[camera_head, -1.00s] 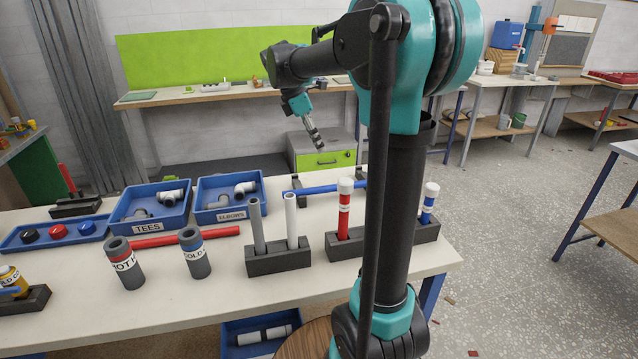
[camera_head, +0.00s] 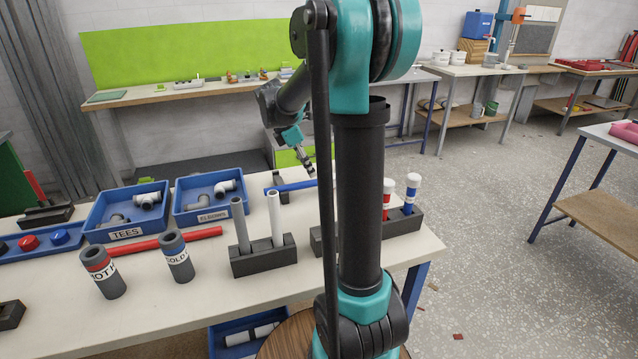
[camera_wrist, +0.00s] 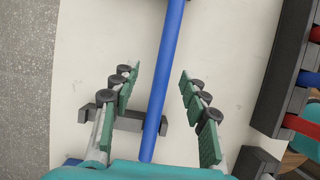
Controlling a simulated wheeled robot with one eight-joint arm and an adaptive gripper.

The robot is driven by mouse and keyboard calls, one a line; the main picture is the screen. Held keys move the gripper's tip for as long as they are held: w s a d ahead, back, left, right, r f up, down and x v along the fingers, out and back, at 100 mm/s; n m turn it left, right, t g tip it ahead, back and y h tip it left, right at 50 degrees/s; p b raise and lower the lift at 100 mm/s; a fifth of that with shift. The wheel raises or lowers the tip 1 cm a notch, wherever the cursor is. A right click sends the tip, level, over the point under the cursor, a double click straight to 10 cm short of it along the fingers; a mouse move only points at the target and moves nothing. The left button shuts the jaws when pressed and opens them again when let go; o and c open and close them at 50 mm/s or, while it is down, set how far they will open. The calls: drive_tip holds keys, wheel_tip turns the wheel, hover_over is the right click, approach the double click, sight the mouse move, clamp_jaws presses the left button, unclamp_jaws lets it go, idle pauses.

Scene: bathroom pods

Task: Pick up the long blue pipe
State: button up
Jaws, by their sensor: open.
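The long blue pipe (camera_head: 292,187) lies at the back of the table, resting on a dark grey support (camera_head: 281,184). My column hides its right part in the head view. In the wrist view the blue pipe (camera_wrist: 169,70) runs lengthwise between the two green-padded fingers of my gripper (camera_wrist: 158,95). The fingers are open, with a gap on each side of the pipe. The dark support (camera_wrist: 128,120) shows beneath the pipe there. In the head view my gripper (camera_head: 308,168) is close above the pipe, pointing down.
The blue elbows tray (camera_head: 207,199) and tees tray (camera_head: 127,213) stand left of the pipe. A grey holder (camera_head: 263,257) with two upright pipes is in front. A red pipe (camera_head: 165,241) lies nearby. In the wrist view a dark rack (camera_wrist: 279,75) stands to the right.

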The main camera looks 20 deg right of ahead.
sight(319, 182)
drive_tip(key=shift+s+d+x, duration=0.15)
drive_tip(key=shift+x, duration=0.75)
drive_tip(key=shift+s+d+x, duration=0.1)
drive_tip(key=shift+x, duration=0.8)
drive_tip(key=shift+s+d+x, duration=0.15)
drive_tip(key=shift+x, duration=0.75)
drive_tip(key=shift+r, duration=0.2)
clamp_jaws()
